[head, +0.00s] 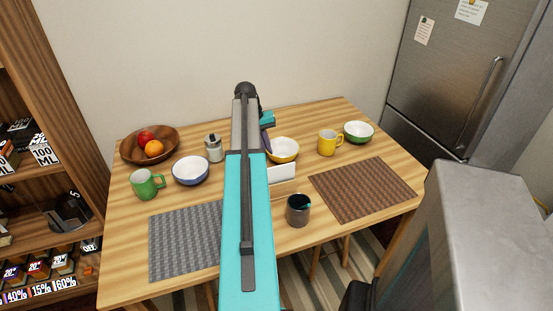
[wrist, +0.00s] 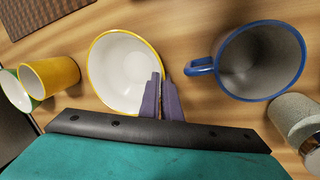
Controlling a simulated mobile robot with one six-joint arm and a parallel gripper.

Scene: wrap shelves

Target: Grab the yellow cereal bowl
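The yellow cereal bowl (head: 289,156) is white inside with a yellow rim. It appears to rest upright on the table near the back, right of my arm in the head view. In the wrist view the bowl (wrist: 118,62) is left of centre. My gripper (wrist: 162,80) has its two purple fingers close together at the bowl's right rim, one on the inner side and one on the outer. The rim runs between them and the gripper looks shut on it. In the head view my arm hides much of the gripper and the bowl's left edge.
A blue-rimmed mug (wrist: 262,60) stands close right of the fingers in the wrist view, beside a grey canister (wrist: 297,121). A yellow mug (head: 328,142) and green bowl (head: 358,132) stand right of the bowl. A dark cup (head: 298,211) stands nearer the front.

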